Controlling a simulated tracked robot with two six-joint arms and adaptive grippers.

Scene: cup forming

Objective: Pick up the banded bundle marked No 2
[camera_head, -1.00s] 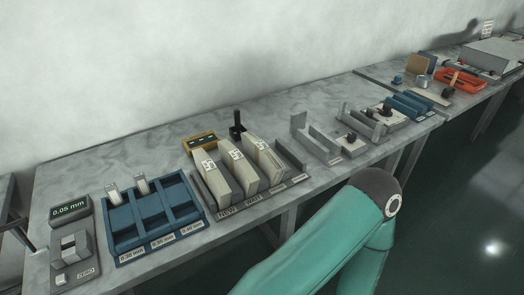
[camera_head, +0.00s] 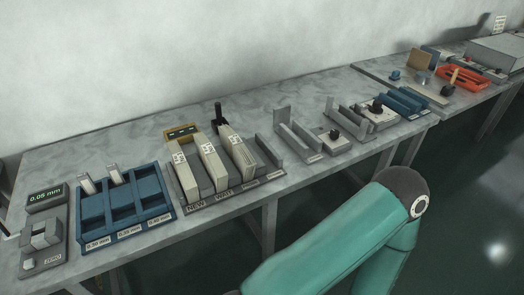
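Several pale bundles stand on edge in a grey rack on the bench, with labels along its front, among them NEW and what looks like WAIT. The left bundle (camera_head: 186,178), the middle bundle (camera_head: 214,165) and the right bundle (camera_head: 238,153) each carry a small printed tag on top. The tags are too small to read, so I cannot tell which is No 2. A teal arm of mine comes in at the lower right, away from the rack. Neither gripper shows in the head view.
A blue compartment tray (camera_head: 122,207) and a gauge reading 0.05 mm (camera_head: 47,198) stand left of the rack. Grey fixtures (camera_head: 300,140), blue blocks (camera_head: 402,103) and an orange tray (camera_head: 460,79) lie to the right.

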